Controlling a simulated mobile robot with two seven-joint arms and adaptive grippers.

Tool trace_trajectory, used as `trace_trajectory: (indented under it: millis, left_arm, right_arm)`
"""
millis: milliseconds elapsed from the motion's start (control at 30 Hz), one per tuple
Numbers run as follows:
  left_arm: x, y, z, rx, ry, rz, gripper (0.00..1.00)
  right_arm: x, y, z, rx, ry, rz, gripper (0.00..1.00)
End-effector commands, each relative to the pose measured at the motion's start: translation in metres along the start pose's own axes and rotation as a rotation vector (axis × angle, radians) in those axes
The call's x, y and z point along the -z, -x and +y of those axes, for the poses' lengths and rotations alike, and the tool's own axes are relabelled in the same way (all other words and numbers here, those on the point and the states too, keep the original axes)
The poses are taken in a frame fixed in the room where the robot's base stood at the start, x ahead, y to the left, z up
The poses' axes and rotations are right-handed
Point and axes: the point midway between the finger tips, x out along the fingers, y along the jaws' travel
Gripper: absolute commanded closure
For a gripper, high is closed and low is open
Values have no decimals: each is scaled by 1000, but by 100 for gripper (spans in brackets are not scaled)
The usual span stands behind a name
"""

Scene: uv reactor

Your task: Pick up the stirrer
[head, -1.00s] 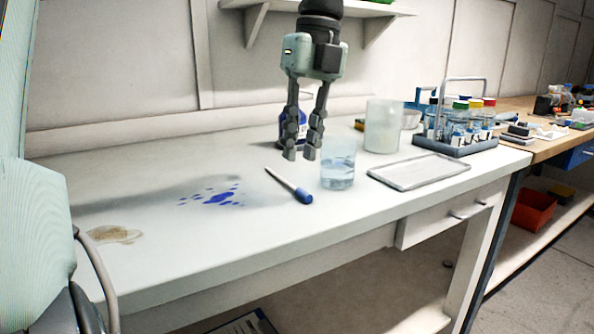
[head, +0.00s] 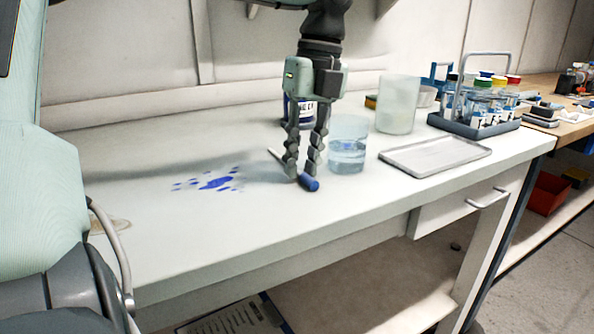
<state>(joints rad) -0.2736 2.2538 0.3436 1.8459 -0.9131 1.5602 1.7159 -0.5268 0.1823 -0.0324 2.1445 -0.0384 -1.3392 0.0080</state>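The stirrer is a thin pale rod with a thick blue end (head: 310,184), lying on the white bench. My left gripper (head: 304,174) points down at it from above. Its two fingers are apart, one on each side of the stirrer near the blue end, and the fingertips are close to the bench top. The fingers hide the middle of the rod; its pale far end shows to the left of them. I cannot tell whether either finger touches the stirrer. My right gripper is not in view.
A beaker of water (head: 347,150) stands close to the right of the gripper. Behind are a blue-labelled bottle (head: 304,112) and a larger beaker (head: 398,105). A metal tray (head: 435,154) and a bottle rack (head: 472,127) are further right. A blue spill (head: 215,182) lies left.

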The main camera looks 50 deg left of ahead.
Motion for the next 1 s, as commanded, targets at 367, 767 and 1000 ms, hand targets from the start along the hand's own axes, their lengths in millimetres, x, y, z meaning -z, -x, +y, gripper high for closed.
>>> trace_trajectory:
  millis: [367,767,1000]
  left_arm:
    - [0,-2,0,0,0,0,94]
    - [0,-2,0,0,0,0,100]
    - [0,13,2,2,3,-2,100]
  right_arm:
    - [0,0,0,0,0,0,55]
    - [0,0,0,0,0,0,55]
    - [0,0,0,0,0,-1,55]
